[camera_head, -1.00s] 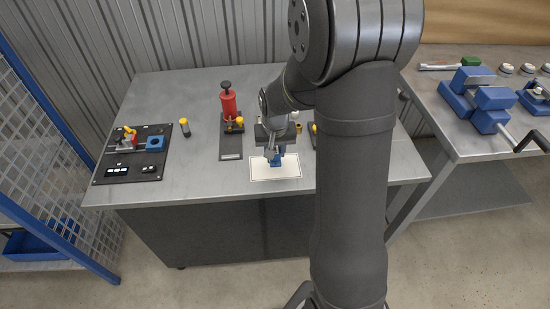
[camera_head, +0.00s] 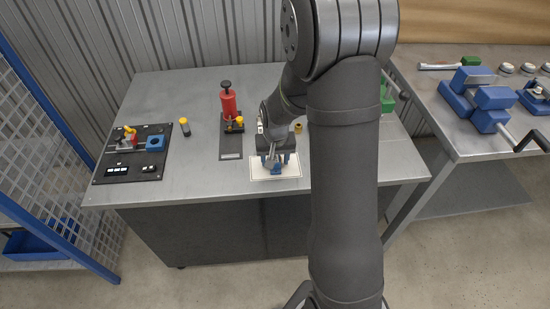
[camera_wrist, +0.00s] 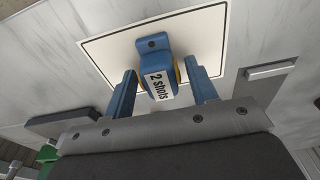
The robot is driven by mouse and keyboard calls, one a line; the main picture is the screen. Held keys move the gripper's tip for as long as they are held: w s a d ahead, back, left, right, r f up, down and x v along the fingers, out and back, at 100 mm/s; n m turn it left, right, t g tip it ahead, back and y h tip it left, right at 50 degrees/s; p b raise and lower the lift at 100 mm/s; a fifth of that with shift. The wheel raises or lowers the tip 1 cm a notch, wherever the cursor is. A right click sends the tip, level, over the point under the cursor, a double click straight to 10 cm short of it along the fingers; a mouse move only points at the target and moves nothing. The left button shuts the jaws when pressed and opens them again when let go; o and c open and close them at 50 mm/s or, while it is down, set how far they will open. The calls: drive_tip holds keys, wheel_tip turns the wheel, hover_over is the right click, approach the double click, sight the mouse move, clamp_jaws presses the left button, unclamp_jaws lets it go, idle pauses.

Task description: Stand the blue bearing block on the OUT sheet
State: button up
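The blue bearing block (camera_head: 277,169) is on the white sheet (camera_head: 258,176) near the table's front edge. In the wrist view the block (camera_wrist: 152,46) has a holed foot, brass-coloured sides and a "2 shots" label, and it appears to stand upright on the bordered sheet (camera_wrist: 205,30). No OUT lettering is readable. My gripper (camera_head: 277,160) is open around the block. In the wrist view its two blue fingers (camera_wrist: 162,68) are on either side of the block, with gaps between. The block's underside is hidden.
Left of the sheet are a red pump-like tool (camera_head: 229,104) on a dark plate and a yellow-capped marker (camera_head: 184,127). Further left, a black board (camera_head: 120,170) carries a blue block (camera_head: 155,143). A side bench with a blue vise (camera_head: 490,98) stands right. Bare tabletop lies left of the sheet.

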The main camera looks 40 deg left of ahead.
wheel_tip(320, 180, up, 12)
drive_tip(key=s+d, duration=0.1)
idle(0.5)
drive_tip(key=f, duration=0.8)
drive_tip(key=w+a+f, duration=0.1)
drive_tip(key=f, duration=0.3)
drive_tip(key=shift+a+r, duration=0.1)
drive_tip(key=shift+r, duration=1.4)
drive_tip(key=shift+f, duration=0.1)
